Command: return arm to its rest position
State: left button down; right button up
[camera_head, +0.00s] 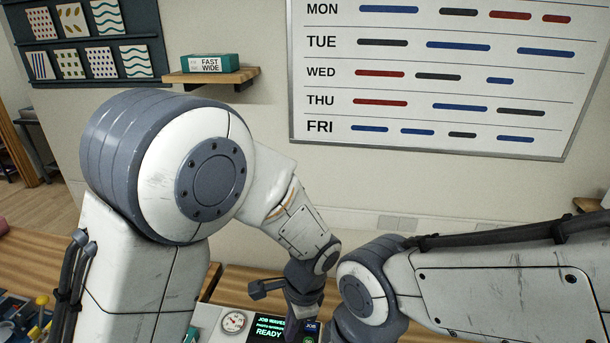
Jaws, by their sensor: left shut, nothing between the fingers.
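My left arm comes in from the left, bends at a large grey and white joint and reaches down toward the middle. My left gripper (303,300) is the dark part at its end, shut and empty. It hangs in front of the mug press's control panel (267,325), whose screen reads "READY", and partly covers it. I cannot tell its exact height above the panel. My right arm comes in from the right, with its grey joint close beside the left wrist. The right gripper is out of the picture below.
A round gauge (233,321) sits left of the screen. A wooden table (245,285) runs along the wall. A whiteboard (440,80) and a shelf (212,77) with a green box (210,63) are on the wall behind. Small coloured items lie at the lower left.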

pick_arm(q)
jog(key=s+a+f+n+h+b, duration=0.1)
jog(key=s+n+h+b, duration=0.2)
jog(key=s, duration=1.2)
jog(key=n+b, duration=0.3)
jog(key=b, duration=0.3)
jog(key=shift+s+a+n+b, duration=0.15)
jog(key=shift+a+n+b, duration=0.15)
jog(key=shift+a, duration=0.05)
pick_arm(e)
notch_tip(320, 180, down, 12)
pick_arm(q)
jog(key=shift+f, duration=0.1)
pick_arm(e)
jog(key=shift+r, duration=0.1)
